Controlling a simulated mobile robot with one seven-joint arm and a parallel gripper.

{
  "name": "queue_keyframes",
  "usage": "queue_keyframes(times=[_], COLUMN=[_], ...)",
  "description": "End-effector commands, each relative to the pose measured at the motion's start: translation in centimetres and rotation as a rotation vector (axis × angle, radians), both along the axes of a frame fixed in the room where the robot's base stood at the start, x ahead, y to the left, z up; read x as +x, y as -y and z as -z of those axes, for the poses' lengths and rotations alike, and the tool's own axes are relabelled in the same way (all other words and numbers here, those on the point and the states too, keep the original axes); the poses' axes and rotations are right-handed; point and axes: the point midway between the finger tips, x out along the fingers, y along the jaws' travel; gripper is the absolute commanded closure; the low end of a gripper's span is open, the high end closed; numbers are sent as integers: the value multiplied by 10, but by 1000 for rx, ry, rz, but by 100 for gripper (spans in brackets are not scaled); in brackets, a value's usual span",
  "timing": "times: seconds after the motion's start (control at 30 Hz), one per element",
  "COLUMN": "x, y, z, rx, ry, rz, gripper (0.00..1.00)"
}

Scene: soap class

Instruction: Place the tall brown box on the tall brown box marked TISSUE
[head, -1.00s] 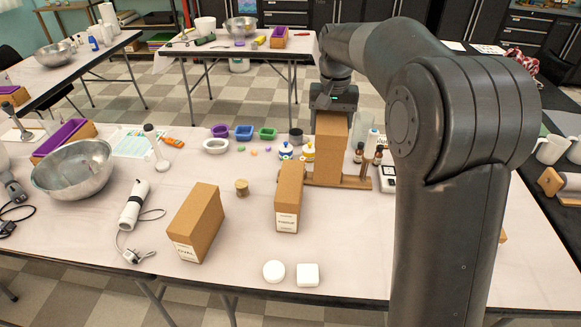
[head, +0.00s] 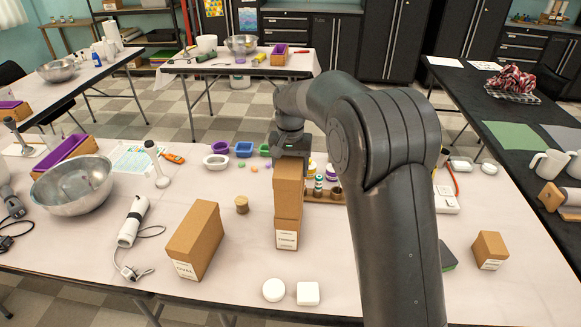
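My gripper (head: 290,153) is at the top of a plain brown box (head: 288,187), and its fingertips are hidden. This box is in line with a second brown box (head: 287,226), which has a white label at its near end. The label is too small to read surely. The held box covers most of the lower box's top, and their edges meet in the picture. I cannot tell whether they touch. Another brown box (head: 197,232) with a white label stands to the left, apart from them.
A small cork-like cylinder (head: 242,204) is left of the stacked-looking boxes. Two white pieces (head: 291,291) lie in front. A wooden rack with small bottles (head: 325,192) is close behind right. A small brown box (head: 489,250) is far right. A steel bowl (head: 74,186) is left.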

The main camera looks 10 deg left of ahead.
Motion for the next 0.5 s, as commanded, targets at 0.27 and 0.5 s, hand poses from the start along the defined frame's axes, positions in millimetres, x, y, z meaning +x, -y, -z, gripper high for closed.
queue_keyframes(times=[0.27, 0.5], x=[0, 0], y=[0, 0], z=[1, 3], rx=[1, 0], ry=[3, 2], rz=[0, 0], gripper=[78, 22])
